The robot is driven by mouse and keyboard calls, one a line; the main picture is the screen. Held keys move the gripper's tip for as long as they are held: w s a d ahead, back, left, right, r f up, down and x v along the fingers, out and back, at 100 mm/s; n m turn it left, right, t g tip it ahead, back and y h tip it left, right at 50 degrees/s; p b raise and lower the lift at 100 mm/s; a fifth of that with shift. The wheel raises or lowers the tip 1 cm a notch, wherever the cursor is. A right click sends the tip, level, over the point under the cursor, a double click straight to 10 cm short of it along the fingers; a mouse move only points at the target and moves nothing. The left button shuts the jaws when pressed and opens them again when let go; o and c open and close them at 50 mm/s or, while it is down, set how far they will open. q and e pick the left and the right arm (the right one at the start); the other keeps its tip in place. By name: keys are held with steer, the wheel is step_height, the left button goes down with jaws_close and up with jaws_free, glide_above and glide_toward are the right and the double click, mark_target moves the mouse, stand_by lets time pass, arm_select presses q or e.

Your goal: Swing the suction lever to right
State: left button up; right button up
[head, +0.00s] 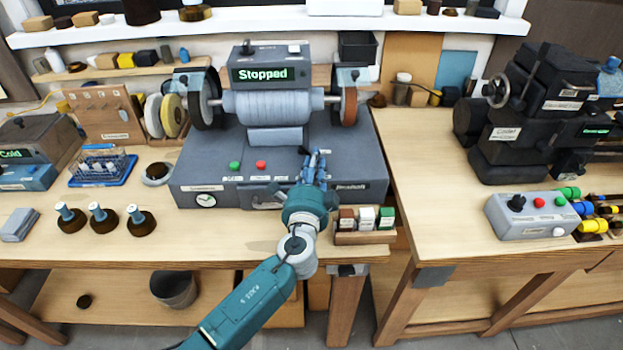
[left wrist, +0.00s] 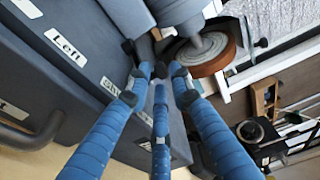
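A blue-grey grinding machine (head: 225,160) stands on the left workbench, and its display reads "Stopped". A small dark lever (head: 304,151) stands on its top deck, just left of my left gripper's fingertips. My left gripper (head: 314,160) reaches over the machine's front right part, its fingers pointing at the deck. In the left wrist view its blue fingertips (left wrist: 162,72) are apart, close to a dark lever-like part (left wrist: 142,47). I cannot tell whether they touch it. A label there reads "Left"; the other is partly hidden. My right gripper is in neither view.
Green (head: 234,166) and red (head: 260,165) buttons sit left of the lever. A brown wheel (head: 349,106) is behind and right of my gripper. A wooden tray (head: 365,238) of small blocks stands at the machine's front right corner.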

arm_select(q)
steer(key=s+a, duration=0.1)
steer(key=s, duration=0.7)
steer(key=shift+s+a, duration=0.15)
steer(key=shift+a, duration=0.05)
